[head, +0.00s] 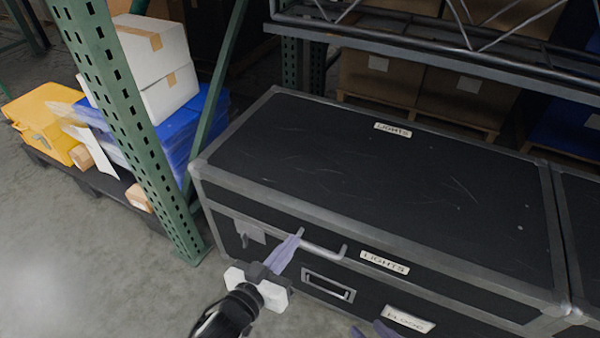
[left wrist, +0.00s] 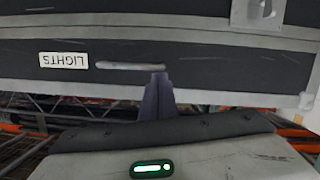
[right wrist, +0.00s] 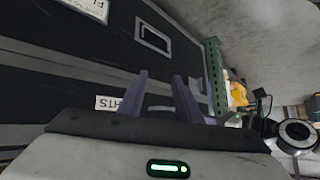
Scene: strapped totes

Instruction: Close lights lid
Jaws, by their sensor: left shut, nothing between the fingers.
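The black lights case (head: 330,150) has a grey metal frame. Its lid (head: 440,160) lies flat, with a LIGHTS label on top and another (head: 385,263) on the front; I make out no open gap. A grey handle (head: 322,250) is on the front. My left gripper (head: 300,234) is shut and empty, its tips at the handle's left end; I cannot tell if they touch. The left wrist view shows these closed fingers (left wrist: 158,78) by the handle. My right gripper (head: 374,330) barely shows at the bottom edge; the right wrist view shows its fingers (right wrist: 159,88) apart and empty, facing the case front.
A black lower case front with a FLOOD-like label (head: 409,319) and a recessed latch (head: 328,287) is below the lid. A green rack post (head: 135,130) stands left of the case. Shelving with a metal beam (head: 430,48) is behind it. Another case adjoins at right.

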